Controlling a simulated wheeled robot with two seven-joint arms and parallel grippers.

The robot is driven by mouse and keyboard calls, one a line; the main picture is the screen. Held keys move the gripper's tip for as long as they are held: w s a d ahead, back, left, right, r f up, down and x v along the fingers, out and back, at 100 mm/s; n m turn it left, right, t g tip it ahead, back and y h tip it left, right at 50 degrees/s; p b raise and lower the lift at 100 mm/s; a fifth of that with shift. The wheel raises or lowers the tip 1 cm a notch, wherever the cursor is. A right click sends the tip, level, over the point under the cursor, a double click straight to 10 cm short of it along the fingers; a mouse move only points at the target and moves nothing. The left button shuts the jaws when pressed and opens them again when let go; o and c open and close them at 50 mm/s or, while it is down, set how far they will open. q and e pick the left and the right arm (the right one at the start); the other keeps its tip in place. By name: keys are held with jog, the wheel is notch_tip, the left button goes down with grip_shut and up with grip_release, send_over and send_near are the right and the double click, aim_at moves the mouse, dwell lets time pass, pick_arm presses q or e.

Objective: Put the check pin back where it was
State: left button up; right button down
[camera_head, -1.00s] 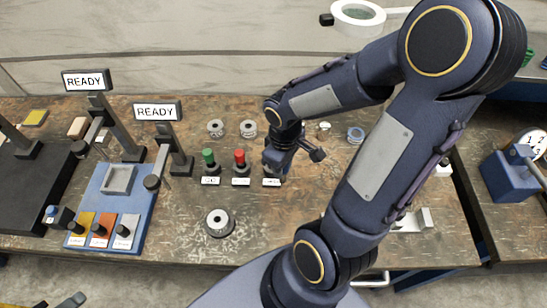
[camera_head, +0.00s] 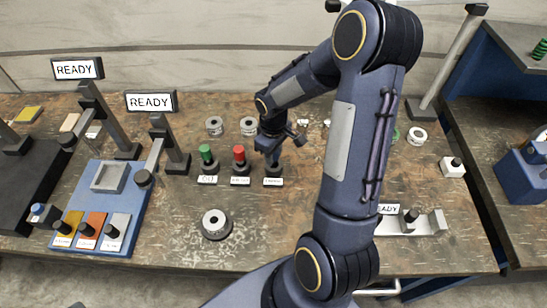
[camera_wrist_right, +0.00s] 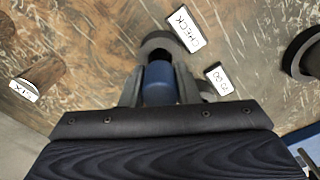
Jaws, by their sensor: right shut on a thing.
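My right gripper (camera_head: 272,157) reaches down at the right end of a row of pins, over the third holder and its white label (camera_head: 272,182). In the right wrist view the gripper (camera_wrist_right: 158,92) is shut on the blue check pin (camera_wrist_right: 158,78). A round grey holder (camera_wrist_right: 158,43) shows just beyond the pin, with the CHECK label (camera_wrist_right: 185,28) next to it. I cannot tell whether the pin's lower end is inside the holder. My left gripper is not in view.
A green pin (camera_head: 206,153) and a red pin (camera_head: 239,155) stand close left of my right gripper. A round metal piece (camera_head: 215,222) lies in front. A blue tray (camera_head: 131,222) and two READY signs (camera_head: 78,69) stand left.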

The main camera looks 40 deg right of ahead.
jog(key=shift+f, duration=0.15)
jog(key=c, duration=1.1)
grip_release()
notch_tip(320, 180, up, 11)
jog(key=shift+r, duration=0.15)
jog(key=s+a+r+m+t+y, duration=0.2)
jog(key=s+a+r, duration=0.1)
jog(key=s+a, duration=0.3)
jog(key=s+a+r+m+t+y, duration=0.1)
jog(key=s+a+r+m+t, duration=0.2)
jog(key=s+a, duration=0.4)
jog(key=s, duration=0.3)
jog(key=shift+s+r+t+y, duration=0.25)
jog(key=shift+r+t+y, duration=0.05)
jog(key=shift+r+y, duration=0.1)
